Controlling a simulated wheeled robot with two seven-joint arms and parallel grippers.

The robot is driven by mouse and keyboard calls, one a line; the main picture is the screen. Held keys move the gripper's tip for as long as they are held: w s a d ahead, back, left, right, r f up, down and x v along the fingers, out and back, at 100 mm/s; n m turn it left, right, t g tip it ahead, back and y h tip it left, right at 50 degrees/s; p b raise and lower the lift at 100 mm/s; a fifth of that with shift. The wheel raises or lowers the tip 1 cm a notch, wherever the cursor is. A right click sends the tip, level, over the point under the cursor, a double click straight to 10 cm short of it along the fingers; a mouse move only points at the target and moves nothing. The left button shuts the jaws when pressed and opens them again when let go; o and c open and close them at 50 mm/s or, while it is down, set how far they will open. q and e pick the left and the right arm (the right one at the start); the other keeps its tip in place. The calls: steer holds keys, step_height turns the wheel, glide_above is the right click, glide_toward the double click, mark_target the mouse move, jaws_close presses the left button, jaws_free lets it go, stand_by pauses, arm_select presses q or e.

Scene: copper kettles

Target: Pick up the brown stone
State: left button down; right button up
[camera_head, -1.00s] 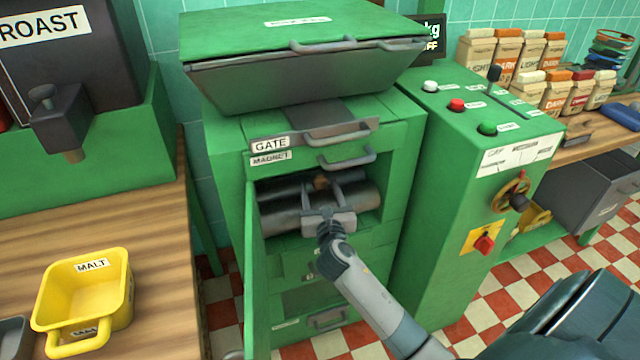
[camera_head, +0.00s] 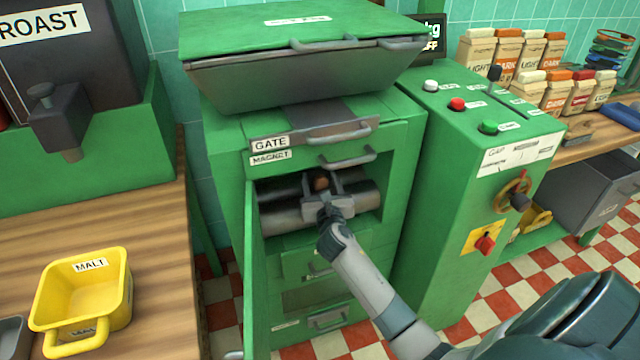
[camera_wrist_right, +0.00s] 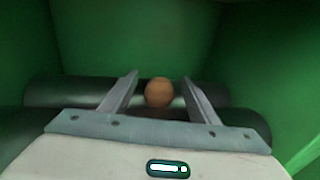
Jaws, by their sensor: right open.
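The brown stone (camera_head: 321,183) is a small rounded lump resting on the dark rollers (camera_head: 280,212) inside the open bay of the green mill. My left gripper is not in view.
The bay's open green door (camera_head: 256,270) stands at its left, and green walls enclose the bay. A drawer front labelled MAGNET (camera_head: 345,160) is just above. A control cabinet (camera_head: 470,190) stands to the right. A yellow MALT scoop (camera_head: 60,285) sits on the wooden counter.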

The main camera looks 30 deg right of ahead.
mark_target(320, 177)
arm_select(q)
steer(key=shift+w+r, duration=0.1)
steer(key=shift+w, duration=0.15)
arm_select(e)
steer(key=c, duration=1.2)
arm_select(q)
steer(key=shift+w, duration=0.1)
arm_select(e)
steer(key=shift+r, duration=0.15)
